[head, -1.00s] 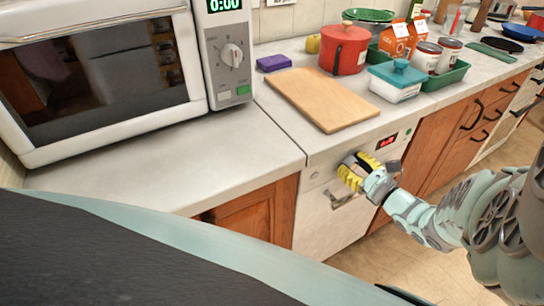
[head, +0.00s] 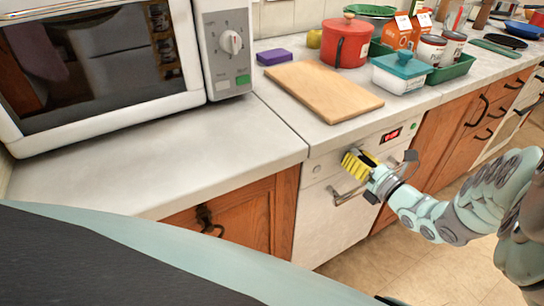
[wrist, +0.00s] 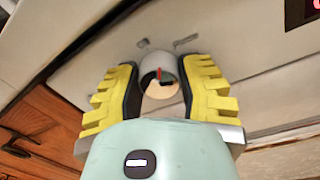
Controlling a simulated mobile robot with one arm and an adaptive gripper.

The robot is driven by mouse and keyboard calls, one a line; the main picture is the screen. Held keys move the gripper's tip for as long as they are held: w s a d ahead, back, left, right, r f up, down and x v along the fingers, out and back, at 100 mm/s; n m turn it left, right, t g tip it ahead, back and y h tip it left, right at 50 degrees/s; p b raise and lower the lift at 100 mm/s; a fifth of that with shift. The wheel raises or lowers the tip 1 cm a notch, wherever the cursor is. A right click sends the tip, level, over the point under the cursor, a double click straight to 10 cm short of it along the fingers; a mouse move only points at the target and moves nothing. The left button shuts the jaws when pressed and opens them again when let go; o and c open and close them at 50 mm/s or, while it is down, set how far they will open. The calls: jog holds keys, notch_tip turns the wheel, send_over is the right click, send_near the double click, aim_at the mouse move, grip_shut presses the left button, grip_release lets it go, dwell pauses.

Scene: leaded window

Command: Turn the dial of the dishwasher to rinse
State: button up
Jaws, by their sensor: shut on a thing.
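The dishwasher (head: 322,225) is a white front under the counter, with a red lit display (head: 392,134) on its upper panel. Its dial (wrist: 158,70) is a pale round knob with a red mark and a dark mark, seen in the wrist view. My gripper (head: 359,164) is at the dishwasher panel, above its handle (head: 345,196). In the wrist view, the yellow-padded fingers of my gripper (wrist: 162,84) stand on both sides of the dial and are shut on it. In the head view the gripper hides the dial. I cannot read any setting labels.
A cutting board (head: 322,90) lies on the counter (head: 215,145) above the dishwasher. A microwave (head: 228,45) stands at left. A red pot (head: 345,45), a teal-lidded container (head: 400,72) and cans stand behind. Wooden cabinets (head: 250,215) flank the dishwasher.

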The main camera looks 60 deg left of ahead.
jog(key=m+b, duration=0.1)
jog(key=m, duration=0.4)
jog(key=shift+w+f, duration=0.1)
jog(key=shift+m, duration=0.4)
jog(key=o, duration=1.2)
jog(key=d, duration=1.2)
jog(key=shift+s+f, duration=0.25)
jog(key=shift+s, duration=0.05)
